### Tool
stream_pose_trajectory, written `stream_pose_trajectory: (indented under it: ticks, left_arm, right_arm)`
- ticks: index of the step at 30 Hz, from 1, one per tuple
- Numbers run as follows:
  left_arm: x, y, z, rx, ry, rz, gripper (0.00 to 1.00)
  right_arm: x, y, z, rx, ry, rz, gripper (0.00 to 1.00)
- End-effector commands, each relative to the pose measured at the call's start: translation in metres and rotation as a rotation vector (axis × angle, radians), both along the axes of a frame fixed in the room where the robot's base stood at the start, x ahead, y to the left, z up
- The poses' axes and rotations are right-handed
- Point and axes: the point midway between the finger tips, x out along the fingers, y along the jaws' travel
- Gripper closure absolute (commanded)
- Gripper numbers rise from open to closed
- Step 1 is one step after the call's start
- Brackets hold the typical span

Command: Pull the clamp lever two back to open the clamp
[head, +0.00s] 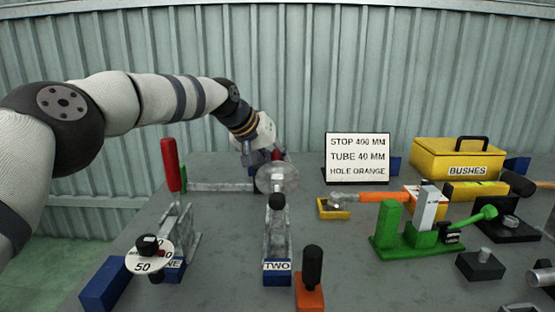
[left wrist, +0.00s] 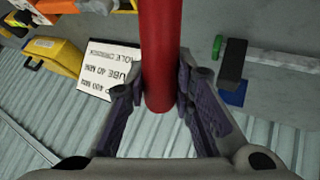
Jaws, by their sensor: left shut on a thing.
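Clamp two (head: 277,240) is a grey metal clamp with a "TWO" label (head: 277,266) at its front. A black knob (head: 277,201) and a pale round disc (head: 277,178) stand above it. My left gripper (head: 264,158) is behind the disc, at the clamp's far end. In the left wrist view my left gripper (left wrist: 162,95) is shut on the red lever handle (left wrist: 162,50), with one finger on each side. In the head view the lever is mostly hidden by the gripper and disc. My right gripper is not in view.
Clamp one (head: 178,235) stands at the left, its red lever (head: 171,165) upright and a "50" dial (head: 149,256) in front. A sign (head: 357,158), green clamp (head: 405,235) and yellow bushes box (head: 458,160) are to the right. A black-handled orange piece (head: 311,275) stands at the front.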

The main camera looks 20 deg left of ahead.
Motion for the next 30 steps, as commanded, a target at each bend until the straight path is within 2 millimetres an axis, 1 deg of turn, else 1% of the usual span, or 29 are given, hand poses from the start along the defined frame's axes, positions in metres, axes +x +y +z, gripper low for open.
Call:
stream_pose_trajectory:
  ticks: [1,4,5,6,7,17,20,27,30]
  left_arm:
    - [-0.001,-0.001,-0.005,0.0,0.012,-0.001,1.0]
    - [-0.002,-0.001,-0.006,0.0,0.013,-0.002,1.0]
    - [-0.002,-0.001,-0.006,0.0,0.013,-0.002,0.71]
    - [-0.002,-0.001,-0.006,0.0,0.012,-0.001,0.62]
    - [-0.001,-0.001,-0.006,0.0,0.012,-0.001,0.56]
    - [-0.002,0.001,0.0,0.0,0.005,-0.001,0.56]
    - [-0.012,0.006,0.014,0.0,0.003,-0.001,0.56]
    - [-0.052,0.025,0.062,-0.001,0.003,0.0,0.56]
    - [-0.064,0.031,0.075,0.0,0.005,-0.001,0.56]
  right_arm:
    - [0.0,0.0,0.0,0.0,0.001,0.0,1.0]
    - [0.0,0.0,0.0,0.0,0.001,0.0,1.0]
    - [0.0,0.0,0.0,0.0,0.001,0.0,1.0]
    - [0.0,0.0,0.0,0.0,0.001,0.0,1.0]
    - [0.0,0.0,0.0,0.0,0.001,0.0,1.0]
    - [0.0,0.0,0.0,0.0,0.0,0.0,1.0]
    - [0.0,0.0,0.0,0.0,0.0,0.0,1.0]
    - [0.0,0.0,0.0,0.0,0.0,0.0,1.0]
    - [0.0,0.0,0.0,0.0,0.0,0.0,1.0]
